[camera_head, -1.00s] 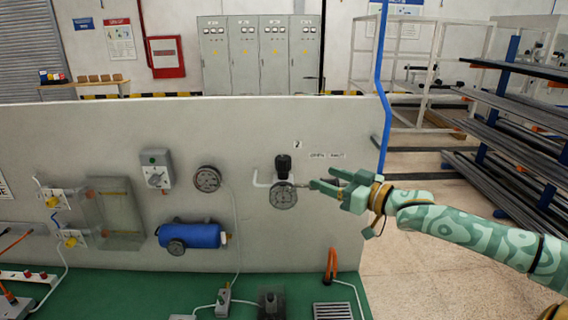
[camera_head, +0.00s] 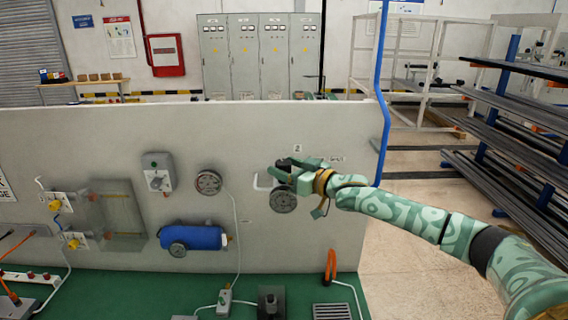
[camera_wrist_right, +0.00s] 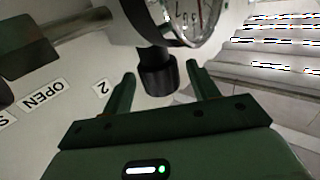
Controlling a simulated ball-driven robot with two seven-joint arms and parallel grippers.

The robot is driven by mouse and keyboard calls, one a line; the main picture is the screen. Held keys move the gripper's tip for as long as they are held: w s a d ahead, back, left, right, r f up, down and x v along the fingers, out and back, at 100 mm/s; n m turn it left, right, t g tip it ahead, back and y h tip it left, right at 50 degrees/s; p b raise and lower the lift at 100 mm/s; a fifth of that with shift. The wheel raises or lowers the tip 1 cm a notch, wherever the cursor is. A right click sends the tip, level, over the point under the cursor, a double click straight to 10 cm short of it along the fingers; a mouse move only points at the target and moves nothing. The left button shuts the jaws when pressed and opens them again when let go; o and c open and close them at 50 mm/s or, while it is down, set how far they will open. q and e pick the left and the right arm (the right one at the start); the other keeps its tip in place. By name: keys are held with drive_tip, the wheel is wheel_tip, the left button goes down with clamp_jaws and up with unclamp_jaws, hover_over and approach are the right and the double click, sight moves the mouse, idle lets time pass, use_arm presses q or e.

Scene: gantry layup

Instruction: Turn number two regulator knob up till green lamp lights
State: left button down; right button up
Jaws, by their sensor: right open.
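The regulator has a black ribbed knob (camera_wrist_right: 158,72), which shows between my right fingertips in the right wrist view. A "2" label (camera_wrist_right: 102,87) is on the panel beside it. The regulator's round gauge (camera_head: 283,199) shows below the gripper in the head view, and its dial (camera_wrist_right: 190,15) shows at the top of the wrist view. My right gripper (camera_head: 284,168) is open, one finger on each side of the knob; I cannot tell whether they touch it. In the head view the gripper mostly hides the knob. I cannot make out a lit green lamp. My left gripper is out of view.
The grey panel (camera_head: 120,130) carries a switch box (camera_head: 157,174), another gauge (camera_head: 208,182) and a blue cylinder (camera_head: 192,236). A grey pipe (camera_wrist_right: 75,30) runs near the knob. A blue pole (camera_head: 383,95) and a rack of bars (camera_head: 510,130) stand at the right.

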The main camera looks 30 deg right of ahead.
drive_tip(key=shift+w+a, duration=0.15)
drive_tip(key=shift+w, duration=0.35)
drive_tip(key=shift+c, duration=0.2)
drive_tip(key=c, duration=1)
drive_tip(key=shift+o, duration=0.3)
drive_tip(key=shift+s+a+r+m, duration=0.1)
drive_tip(key=shift+a+m, duration=0.15)
drive_tip(key=shift+m, duration=0.05)
drive_tip(key=shift+d+m+h, duration=0.15)
drive_tip(key=shift+m+h, duration=0.15)
drive_tip(key=shift+h, duration=0.6)
drive_tip(key=shift+t, duration=0.3)
drive_tip(key=o, duration=1)
